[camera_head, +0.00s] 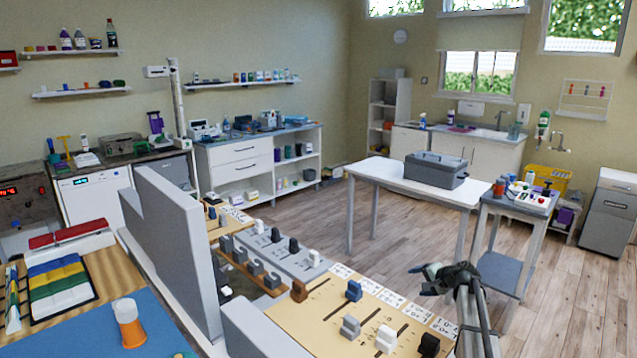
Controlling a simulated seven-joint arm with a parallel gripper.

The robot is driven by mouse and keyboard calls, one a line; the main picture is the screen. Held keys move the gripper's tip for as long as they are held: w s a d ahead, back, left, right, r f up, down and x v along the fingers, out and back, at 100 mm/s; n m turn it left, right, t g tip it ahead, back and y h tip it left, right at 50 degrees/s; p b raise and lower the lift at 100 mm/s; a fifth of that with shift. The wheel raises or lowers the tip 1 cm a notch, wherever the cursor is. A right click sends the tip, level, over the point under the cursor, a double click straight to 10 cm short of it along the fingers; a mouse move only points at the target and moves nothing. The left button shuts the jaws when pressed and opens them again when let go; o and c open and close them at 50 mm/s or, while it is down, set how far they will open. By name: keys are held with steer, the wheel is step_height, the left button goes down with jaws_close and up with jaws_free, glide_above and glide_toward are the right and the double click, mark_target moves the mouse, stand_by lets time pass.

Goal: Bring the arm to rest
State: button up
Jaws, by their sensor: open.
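My gripper (432,279) is in the lower right of the head view, at the end of my arm, which comes up from the bottom edge. Its jaws point left and are open, with nothing seen between them. In the picture it lies just right of a tan board (330,310) that carries several small blocks. The gripper appears raised, with the wood floor behind it. I cannot tell its exact height over the board's edge.
Grey upright panels (178,245) stand left of the board. An orange and white bottle (129,322) stands on a blue mat (170,345) at lower left. A white table (390,172) with a grey case (436,170) and a small cart (518,207) stand beyond. Floor between is clear.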

steer(key=s+d+f+m+g+h, duration=0.1)
steer(key=s+d+f+h, duration=0.1)
steer(key=s+d+f, duration=0.6)
steer(key=s+d+f+h, duration=0.2)
steer(key=s+d+f, duration=0.25)
steer(key=d, duration=0.65)
steer(key=s+d+f+g+h, duration=0.1)
steer(key=s+d+f+g, duration=0.15)
steer(key=s+f, duration=0.8)
steer(key=s+a+f+n+g+y, duration=0.1)
steer(key=s+a+f+n+g, duration=0.1)
steer(key=s+a+f, duration=0.55)
steer(key=s+a+f+n+g, duration=0.25)
steer(key=s+a, duration=0.25)
steer(key=a, duration=0.6)
steer(key=s+a+f+n+g+y, duration=0.1)
steer(key=s+a+f+n, duration=0.1)
steer(key=s+a+f, duration=0.55)
steer(key=s+a+n+g, duration=0.1)
steer(key=s+a+g, duration=0.1)
steer(key=s+a, duration=0.2)
steer(key=s+a+n+g+h, duration=0.1)
steer(key=s+a, duration=0.4)
steer(key=s, duration=0.6)
steer(key=s+a+n+g+h, duration=0.1)
steer(key=s+a+n+g, duration=0.1)
steer(key=s, duration=0.5)
steer(key=shift+s+a+r+g, duration=0.3)
steer(key=shift+a+g, duration=0.4)
steer(key=shift+a, duration=0.5)
